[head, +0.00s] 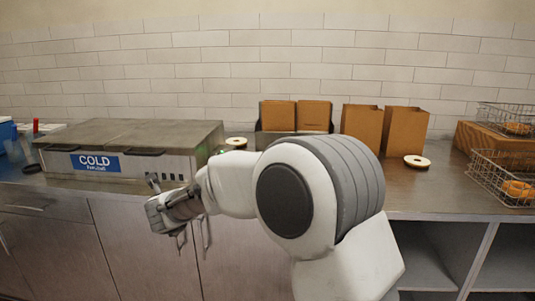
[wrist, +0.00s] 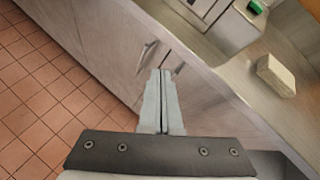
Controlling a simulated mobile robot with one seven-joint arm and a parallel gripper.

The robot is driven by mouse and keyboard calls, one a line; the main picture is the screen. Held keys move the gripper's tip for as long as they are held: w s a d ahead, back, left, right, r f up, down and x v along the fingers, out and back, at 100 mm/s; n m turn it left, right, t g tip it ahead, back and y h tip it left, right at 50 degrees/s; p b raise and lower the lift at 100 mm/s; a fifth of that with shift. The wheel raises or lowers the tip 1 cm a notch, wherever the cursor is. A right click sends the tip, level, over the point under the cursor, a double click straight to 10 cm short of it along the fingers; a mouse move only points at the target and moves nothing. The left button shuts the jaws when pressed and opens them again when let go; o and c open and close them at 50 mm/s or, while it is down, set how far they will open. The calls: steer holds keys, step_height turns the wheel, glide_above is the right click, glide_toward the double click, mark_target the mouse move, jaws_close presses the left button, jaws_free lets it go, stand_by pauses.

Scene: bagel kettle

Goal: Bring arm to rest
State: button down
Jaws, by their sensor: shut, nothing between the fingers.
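My gripper (wrist: 164,75) is shut and empty in the wrist view, its two fingers together and pointing past the cabinet fronts. In the head view my gripper (head: 182,240) hangs in front of the counter, below its top edge, at left of centre. My arm is bent, with its large white and grey joint filling the middle of the view. The gripper appears to touch nothing.
A steel unit labelled COLD (head: 130,140) stands on the counter at left. Brown paper bags (head: 361,125) stand at the back. Wire baskets (head: 503,180) holding orange items are at right. Cabinet doors (head: 145,245) lie below; tiled floor (wrist: 45,90) is clear.

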steer(key=s+d+r+n+y, duration=0.3)
steer(key=s+d+r+n, duration=0.5)
steer(key=d+r+n, duration=0.7)
steer(key=s+d+f+n+g+h, duration=0.25)
steer(key=s+d+n, duration=0.25)
steer(key=s+d, duration=0.35)
steer(key=s+d+f+n+g+h, duration=0.15)
steer(key=s+d+f+n, duration=0.25)
steer(key=s+d, duration=0.45)
steer(key=s+d+f+n+g+h, duration=0.1)
steer(key=s+d+f+n+h, duration=0.3)
steer(key=s+d, duration=0.45)
step_height(320, 180, up, 19)
steer(key=y+p, duration=0.1)
steer(key=p, duration=1.7)
steer(key=shift+w+a+n, duration=0.2)
steer(key=shift+a+n, duration=0.1)
steer(key=shift+a, duration=0.15)
